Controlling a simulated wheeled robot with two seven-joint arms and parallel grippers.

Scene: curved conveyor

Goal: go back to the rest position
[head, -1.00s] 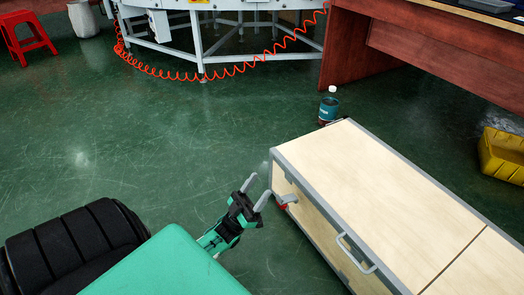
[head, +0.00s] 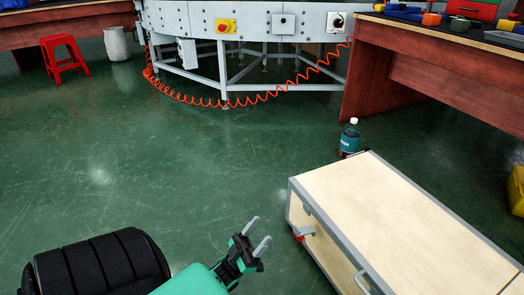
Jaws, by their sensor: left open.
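My left gripper (head: 257,234) is low in the middle of the head view. Its two grey fingers are apart and nothing is between them. It is over the green floor, to the left of a wooden case, and does not appear to touch it. My right gripper is out of view.
The wooden case (head: 400,225) with grey edges fills the lower right. A bottle (head: 349,140) stands behind it. The conveyor (head: 240,22) with a coiled orange cable is at the back. A red stool (head: 63,60) is at the back left. The floor (head: 190,150) between is clear.

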